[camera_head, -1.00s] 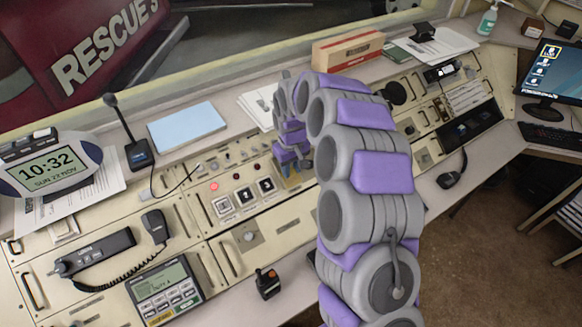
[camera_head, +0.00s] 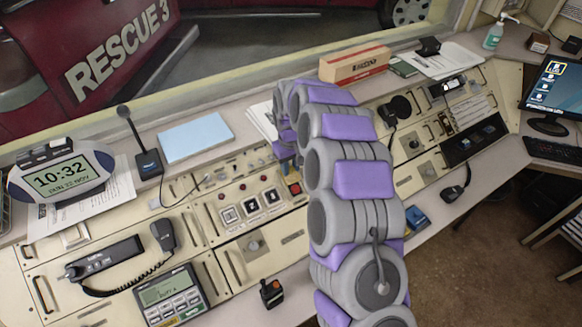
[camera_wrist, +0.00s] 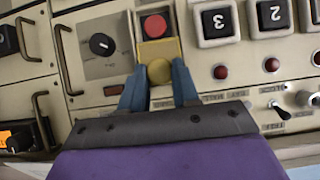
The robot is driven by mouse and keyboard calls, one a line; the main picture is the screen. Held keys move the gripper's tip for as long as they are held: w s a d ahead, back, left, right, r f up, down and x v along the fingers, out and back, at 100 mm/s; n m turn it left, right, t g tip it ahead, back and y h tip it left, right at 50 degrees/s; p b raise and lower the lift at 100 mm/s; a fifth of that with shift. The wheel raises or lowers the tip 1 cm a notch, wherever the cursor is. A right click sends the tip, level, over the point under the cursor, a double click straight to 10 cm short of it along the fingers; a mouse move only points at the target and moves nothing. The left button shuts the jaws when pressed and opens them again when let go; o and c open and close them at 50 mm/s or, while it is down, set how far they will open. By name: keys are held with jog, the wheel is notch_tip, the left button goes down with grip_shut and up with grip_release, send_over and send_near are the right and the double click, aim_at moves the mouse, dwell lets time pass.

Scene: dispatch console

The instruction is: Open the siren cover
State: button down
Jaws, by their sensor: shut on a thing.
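The yellow siren cover (camera_wrist: 160,72) sits between the blue fingertips of my gripper (camera_wrist: 159,82) in the wrist view, and the gripper is shut on it. The cover is swung up from its yellow base (camera_wrist: 159,49). The red siren button (camera_wrist: 155,26) is exposed beside it, and it also shows in the head view (camera_head: 295,188).
Numbered white-framed buttons (camera_wrist: 215,20) and red lamps (camera_wrist: 220,72) stand close to the right of the siren in the wrist view. A black knob (camera_wrist: 102,44) and metal handles are on the left. A toggle switch (camera_wrist: 278,110) stands near the gripper's right side.

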aim_at(290, 168)
jog(key=c, duration=0.8)
grip_release()
notch_tip(290, 168, up, 17)
jog(key=p, duration=0.3)
jog(key=shift+r, duration=0.15)
